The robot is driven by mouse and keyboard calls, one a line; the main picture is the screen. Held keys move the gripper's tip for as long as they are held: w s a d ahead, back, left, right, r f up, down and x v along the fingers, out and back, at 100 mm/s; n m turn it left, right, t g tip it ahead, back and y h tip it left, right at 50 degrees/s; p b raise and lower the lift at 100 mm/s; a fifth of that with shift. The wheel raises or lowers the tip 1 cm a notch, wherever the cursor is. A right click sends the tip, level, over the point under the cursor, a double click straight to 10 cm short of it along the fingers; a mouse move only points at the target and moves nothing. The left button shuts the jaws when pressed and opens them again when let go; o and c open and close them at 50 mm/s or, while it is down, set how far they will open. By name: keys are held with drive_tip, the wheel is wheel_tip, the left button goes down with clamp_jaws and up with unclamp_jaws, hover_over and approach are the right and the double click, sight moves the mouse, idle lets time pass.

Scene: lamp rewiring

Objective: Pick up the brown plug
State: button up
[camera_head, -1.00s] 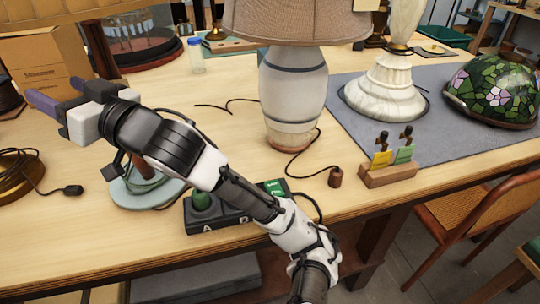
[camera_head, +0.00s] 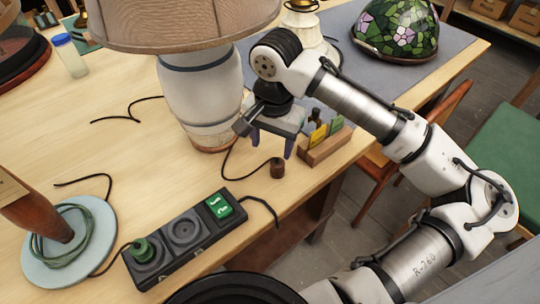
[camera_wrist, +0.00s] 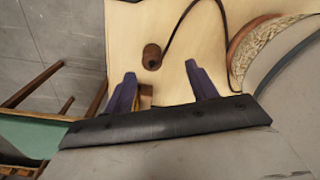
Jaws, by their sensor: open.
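The brown plug (camera_head: 277,168) stands on the wooden table near its front edge, at the end of a black cord from the white ceramic lamp (camera_head: 200,95). My gripper (camera_head: 270,148) is above the table, just behind and above the plug in the head view, fingers pointing down. In the wrist view the plug (camera_wrist: 152,56) lies beyond and between the two purple fingertips (camera_wrist: 162,72). The fingers are apart, with nothing held between them. The plug is in full view and not touched.
A wooden card holder (camera_head: 325,147) stands close to the right of my gripper. A black socket box (camera_head: 185,240) with a green plug (camera_head: 141,249) and green switch (camera_head: 219,206) lies to the left. A stained-glass shade (camera_head: 400,28) rests on the grey mat (camera_head: 455,42).

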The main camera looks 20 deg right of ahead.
sight(278, 162)
drive_tip(key=shift+s+d+g, duration=0.3)
drive_tip(key=shift+s+d, duration=0.05)
drive_tip(key=shift+d, duration=0.2)
drive_tip(key=shift+d+f+m, duration=0.1)
drive_tip(key=shift+f+m, duration=0.2)
drive_tip(key=shift+s+f, duration=0.1)
drive_tip(key=shift+f, duration=0.7)
drive_tip(key=shift+w+f+p, duration=0.15)
drive_tip(key=shift+f+p, duration=0.25)
drive_tip(key=shift+f, duration=0.95)
drive_tip(key=shift+w+f+p, duration=0.15)
drive_tip(key=shift+f+p, duration=0.2)
drive_tip(key=shift+f, duration=0.95)
drive_tip(key=c, duration=1.1)
drive_tip(key=shift+o, duration=0.2)
drive_tip(key=shift+r, duration=0.1)
